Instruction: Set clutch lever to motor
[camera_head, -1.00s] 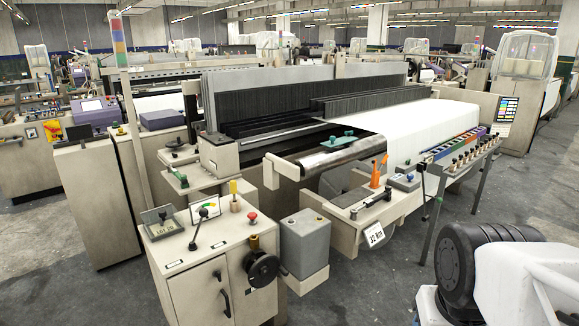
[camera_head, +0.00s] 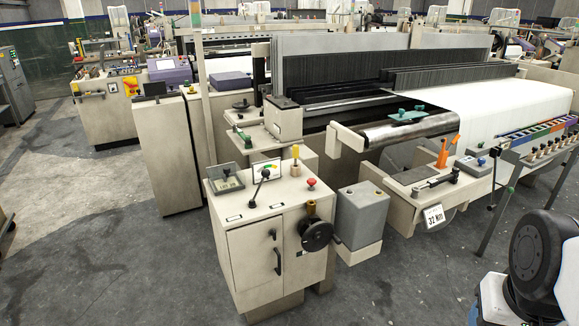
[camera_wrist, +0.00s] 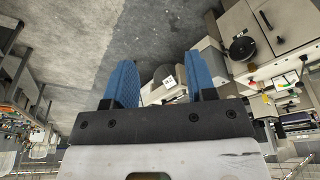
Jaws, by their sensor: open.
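A cabinet (camera_head: 262,240) stands in the middle of the head view. On its top a thin black lever with a round knob (camera_head: 260,184) stands tilted; it may be the clutch lever, but no label is readable. A small card (camera_head: 266,168) stands behind it. My gripper (camera_wrist: 164,72) shows only in the wrist view, with two blue fingers spread apart and nothing between them. It is well away from the cabinet, whose front with a black handwheel (camera_wrist: 243,47) shows at the upper right there.
The floor (camera_head: 110,265) at left is open.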

